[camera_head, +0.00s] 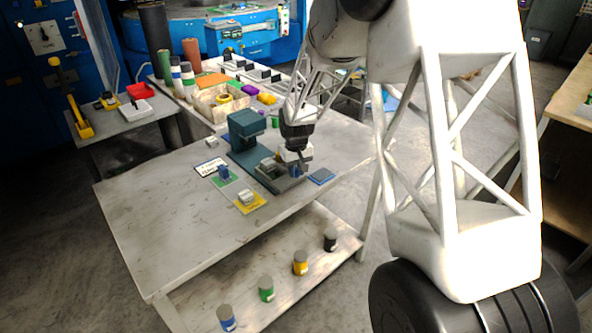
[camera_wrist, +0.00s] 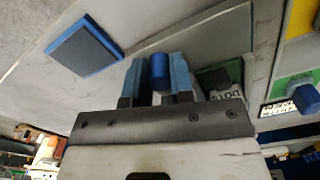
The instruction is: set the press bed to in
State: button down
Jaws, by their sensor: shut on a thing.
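The teal press (camera_head: 245,127) stands on the grey table with its flat bed (camera_head: 289,184) on the near right side. A small grey block (camera_head: 268,164) sits by the bed. My gripper (camera_head: 297,168) is low over the right part of the bed. In the wrist view my gripper (camera_wrist: 158,75) is shut on a blue knob (camera_wrist: 158,66), which stands between its two fingers. A die marked "DOTS" (camera_wrist: 222,96) shows just right of the fingers, partly hidden by the gripper. How far in the bed is, I cannot tell.
A blue pad (camera_head: 321,176) lies right of the press; it also shows in the wrist view (camera_wrist: 84,50). The table's left part is clear.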

jog(key=shift+a, duration=0.1)
jog(key=w+a, duration=0.8)
jog(key=shift+w+a, duration=0.3)
jog(key=shift+w, duration=0.1)
jog(key=c, duration=1)
grip_release()
jog(key=shift+r, duration=0.15)
jog(key=shift+r, duration=3.8)
jog(key=shift+s+d+r, duration=0.1)
